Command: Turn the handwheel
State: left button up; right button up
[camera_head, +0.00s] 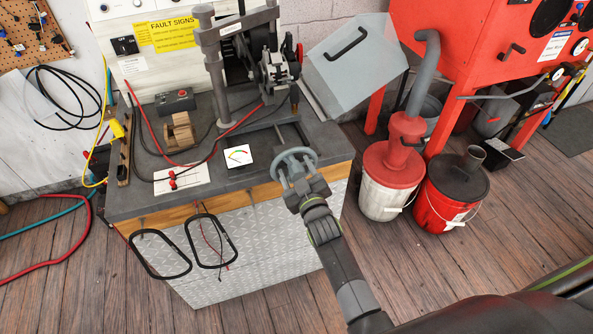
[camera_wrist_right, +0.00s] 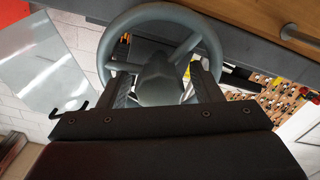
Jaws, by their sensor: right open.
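The grey handwheel (camera_head: 295,160) is at the front edge of the dark workbench top, below the test stand. My right gripper (camera_head: 297,180) is right in front of it, open. In the right wrist view the handwheel (camera_wrist_right: 160,50) fills the upper middle, with its hub between the two spread fingers of my right gripper (camera_wrist_right: 166,88). The fingers overlap the lower rim and spokes in that view; I cannot tell whether they touch. The lower part of the wheel is hidden behind the gripper. My left gripper is not in view.
The workbench (camera_head: 130,203) holds a dial card (camera_head: 238,156), a wooden block (camera_head: 179,132) and cables. A grey hinged guard (camera_head: 355,65) stands at its right. Two buckets stand on the floor, one white with a red lid (camera_head: 385,195) and one red (camera_head: 440,208).

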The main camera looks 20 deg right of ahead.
jog(key=shift+s+r+p, duration=0.1)
jog(key=shift+s+p, duration=0.35)
jog(key=shift+p, duration=0.1)
jog(key=s+p, duration=0.8)
jog(key=s, duration=0.8)
jog(key=shift+s+d, duration=0.25)
jog(key=shift+d, duration=0.05)
